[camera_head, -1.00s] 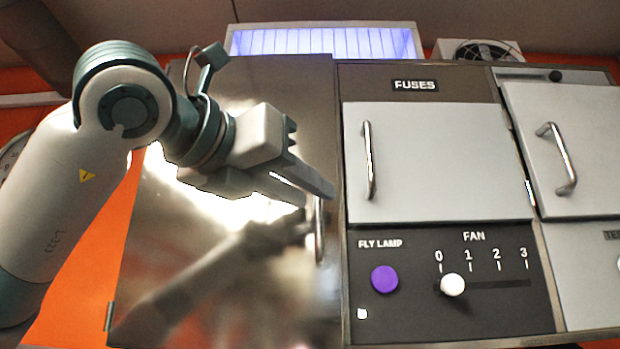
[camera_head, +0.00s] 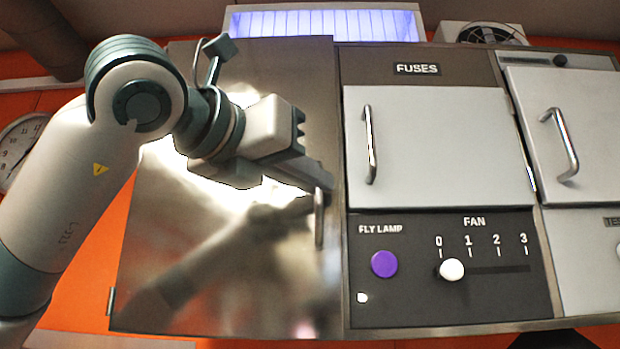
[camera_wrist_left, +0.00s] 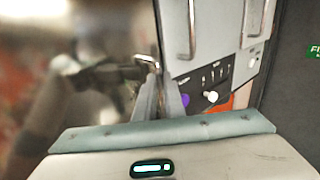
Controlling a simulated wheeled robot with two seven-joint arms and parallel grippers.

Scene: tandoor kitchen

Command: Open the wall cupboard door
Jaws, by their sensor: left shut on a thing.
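The wall cupboard door (camera_head: 225,290) is a shiny steel panel on the left of the head view, mirroring my arm. Its right edge lies along the control panel and it looks closed. Its upright bar handle (camera_head: 319,225) is near that edge. My left gripper (camera_head: 322,190) is shut on the upper part of the handle. In the left wrist view, the fingers (camera_wrist_left: 158,98) reach to the handle (camera_wrist_left: 148,62) in front of the blurred mirror surface. The exact contact is partly hidden by the fingers. My right gripper is not in view.
Right of the door are a grey FUSES door (camera_head: 440,150) with its own handle, a purple fly lamp button (camera_head: 384,264) and a fan slider (camera_head: 452,269). Another handled door (camera_head: 575,130) is farther right. A lit fly lamp (camera_head: 320,24) sits on top. A clock (camera_head: 18,150) hangs at left.

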